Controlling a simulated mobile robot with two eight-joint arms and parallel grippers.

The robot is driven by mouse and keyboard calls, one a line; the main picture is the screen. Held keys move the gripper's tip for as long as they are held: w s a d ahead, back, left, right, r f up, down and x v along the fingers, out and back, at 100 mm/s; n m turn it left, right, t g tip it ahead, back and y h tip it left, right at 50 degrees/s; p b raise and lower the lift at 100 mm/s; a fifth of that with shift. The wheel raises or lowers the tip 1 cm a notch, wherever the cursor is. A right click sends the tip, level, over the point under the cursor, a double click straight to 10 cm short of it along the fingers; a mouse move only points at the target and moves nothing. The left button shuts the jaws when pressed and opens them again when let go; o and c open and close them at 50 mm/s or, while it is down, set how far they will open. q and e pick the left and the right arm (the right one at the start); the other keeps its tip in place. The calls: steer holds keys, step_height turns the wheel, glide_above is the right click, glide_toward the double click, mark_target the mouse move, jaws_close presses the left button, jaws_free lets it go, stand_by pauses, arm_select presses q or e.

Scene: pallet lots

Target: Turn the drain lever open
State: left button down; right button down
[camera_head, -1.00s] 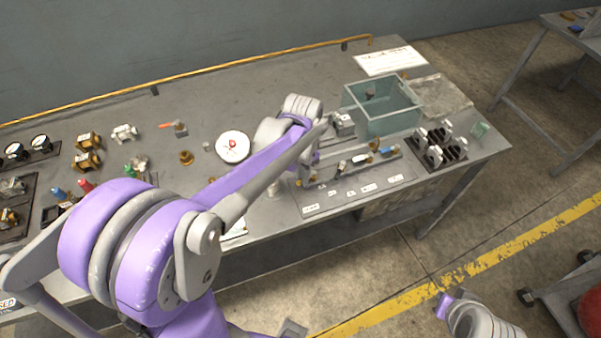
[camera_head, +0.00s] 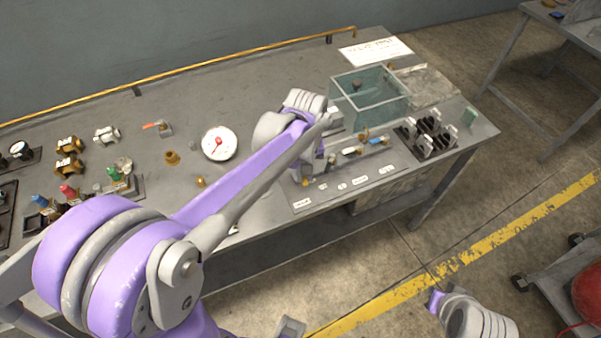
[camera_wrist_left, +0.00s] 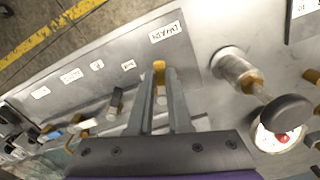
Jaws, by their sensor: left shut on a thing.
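The drain lever (camera_wrist_left: 159,68) shows its yellow tip between the fingers of my left gripper (camera_wrist_left: 158,80) in the left wrist view. A label reading DRAIN (camera_wrist_left: 165,33) lies just beyond it on the grey valve panel (camera_wrist_left: 105,75). My left gripper is shut on the lever, and the fingers hide most of it. In the head view my left gripper (camera_head: 306,176) reaches down at the left end of the panel (camera_head: 345,184), its fingertips mostly hidden by my arm. The lever's angle is hard to tell.
A clear tank (camera_head: 370,105) stands behind the panel. A black rack (camera_head: 428,138) is to its right. A round gauge (camera_head: 219,143) and several loose valve fittings lie left of my arm. In the wrist view a metal fitting (camera_wrist_left: 238,70) stands right of the fingers.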

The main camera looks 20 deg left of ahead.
arm_select(q)
steer(key=shift+w+d+n, duration=0.2)
steer(key=shift+d+n, duration=0.05)
steer(key=shift+n, duration=0.6)
steer(key=shift+w+d+n, duration=0.2)
steer(key=shift+d+n, duration=0.05)
steer(key=shift+n, duration=0.6)
steer(key=c, duration=0.8)
jaws_free()
steer(key=shift+c, duration=0.2)
step_height(320, 180, up, 11)
steer(key=shift+f, duration=0.1)
